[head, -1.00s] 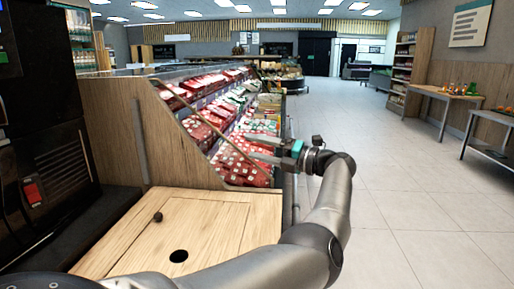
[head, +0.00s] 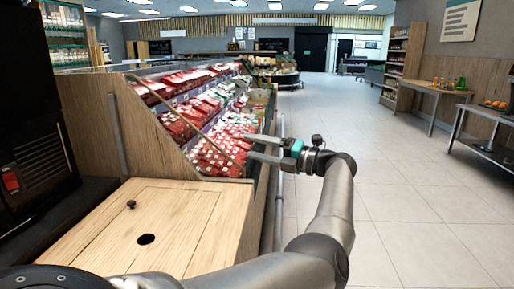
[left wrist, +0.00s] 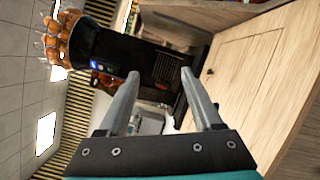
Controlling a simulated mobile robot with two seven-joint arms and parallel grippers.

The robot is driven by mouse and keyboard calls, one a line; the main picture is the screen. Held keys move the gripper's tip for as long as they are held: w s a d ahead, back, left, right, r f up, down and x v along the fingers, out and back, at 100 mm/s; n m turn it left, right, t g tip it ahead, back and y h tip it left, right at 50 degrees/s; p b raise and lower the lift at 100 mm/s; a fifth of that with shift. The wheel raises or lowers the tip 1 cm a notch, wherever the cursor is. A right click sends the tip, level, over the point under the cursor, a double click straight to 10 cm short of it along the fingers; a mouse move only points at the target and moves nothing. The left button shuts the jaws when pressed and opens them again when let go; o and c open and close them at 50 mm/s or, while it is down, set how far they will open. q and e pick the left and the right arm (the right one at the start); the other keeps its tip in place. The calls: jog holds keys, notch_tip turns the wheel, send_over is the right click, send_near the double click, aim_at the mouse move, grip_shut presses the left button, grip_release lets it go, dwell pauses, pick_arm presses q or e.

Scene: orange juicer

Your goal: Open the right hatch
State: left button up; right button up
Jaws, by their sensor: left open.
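A light wooden cabinet (head: 95,230) stands at the lower left, with a small dark knob (head: 131,204) and a round black hole (head: 146,239) on its top. I cannot tell which panel is the right hatch; no open hatch shows. The black juicer machine (head: 30,110) stands at the left edge. In the left wrist view the juicer (left wrist: 125,50) lies sideways with oranges (left wrist: 66,36) on top. My left gripper (head: 247,147) is open and empty, above and right of the cabinet, in front of the produce shelf. It shows in the left wrist view too (left wrist: 160,73). My right gripper is out of view.
A refrigerated shelf with red packages (head: 212,150) stands behind the cabinet, with a wooden side panel (head: 160,140). Side tables (head: 440,92) stand along the right wall. The tiled floor (head: 400,190) on the right is clear.

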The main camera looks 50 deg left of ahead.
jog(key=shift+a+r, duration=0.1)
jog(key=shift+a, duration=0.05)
